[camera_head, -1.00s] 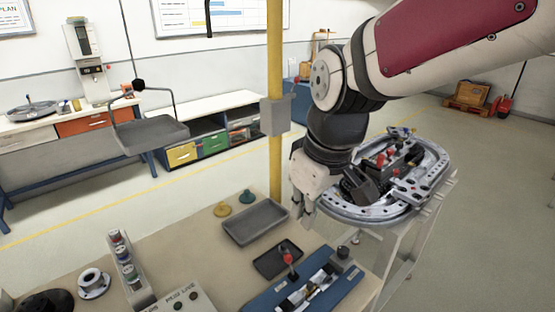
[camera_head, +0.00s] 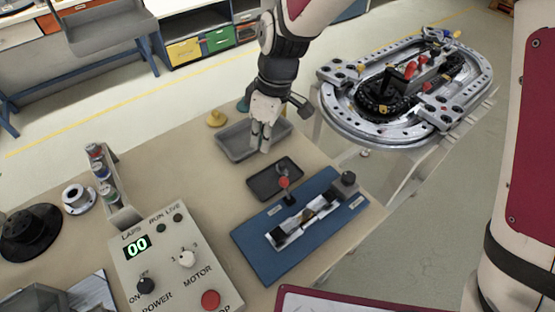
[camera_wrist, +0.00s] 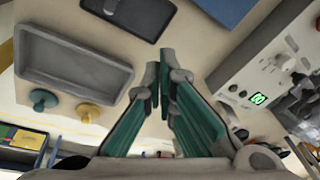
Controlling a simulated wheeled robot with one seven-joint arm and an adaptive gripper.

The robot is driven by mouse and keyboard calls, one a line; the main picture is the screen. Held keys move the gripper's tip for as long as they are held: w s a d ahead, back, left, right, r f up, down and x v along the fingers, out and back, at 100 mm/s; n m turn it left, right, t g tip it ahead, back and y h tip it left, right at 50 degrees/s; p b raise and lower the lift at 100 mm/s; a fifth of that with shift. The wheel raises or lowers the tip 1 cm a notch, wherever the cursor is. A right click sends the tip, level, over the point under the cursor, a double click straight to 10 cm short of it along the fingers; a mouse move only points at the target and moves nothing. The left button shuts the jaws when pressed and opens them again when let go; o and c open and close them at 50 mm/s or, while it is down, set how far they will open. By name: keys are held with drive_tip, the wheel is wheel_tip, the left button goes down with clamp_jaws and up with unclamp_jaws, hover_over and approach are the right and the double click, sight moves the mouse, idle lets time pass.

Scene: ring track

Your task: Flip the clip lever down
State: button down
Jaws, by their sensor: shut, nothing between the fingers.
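The clip lever, with a red knob (camera_head: 284,183), stands upright at the back edge of the blue fixture board (camera_head: 262,240). A metal strip-like part (camera_head: 303,221) lies along the board in front of it. My gripper (camera_head: 262,146) is shut and empty. It points down over the grey tray, behind and left of the lever, and does not touch it. In the wrist view the closed fingers (camera_wrist: 164,75) show in the middle; only a corner of the blue board (camera_wrist: 226,8) shows at the top, and I cannot make out the lever there.
A grey tray (camera_head: 226,147) and a small dark tray (camera_head: 262,183) lie near the board. A control box (camera_head: 170,262) reading 00 stands in front left, with a rack of cans (camera_head: 112,190) behind it. The ring track (camera_head: 345,122) stands on a separate stand at right.

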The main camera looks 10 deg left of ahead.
sight(285, 187)
drive_tip(key=f, duration=0.3)
drive_tip(key=a+f+p, duration=0.1)
drive_tip(key=f, duration=0.2)
drive_tip(key=s+f, duration=0.1)
drive_tip(key=f, duration=0.2)
drive_tip(key=shift+a+f, duration=0.25)
drive_tip(key=shift+f, duration=0.15)
drive_tip(key=shift+s+d+r+p, duration=0.2)
drive_tip(key=shift+d+p, duration=0.2)
drive_tip(key=shift+d, duration=0.5)
drive_tip(key=shift+s+d+r+p, duration=0.1)
drive_tip(key=shift+d+r+p, duration=0.2)
drive_tip(key=shift+d, duration=0.6)
drive_tip(key=shift+f, duration=0.1)
drive_tip(key=shift+w+d, duration=0.1)
drive_tip(key=shift+d+t+y+b, duration=0.1)
drive_tip(key=shift+t+y+b, duration=0.2)
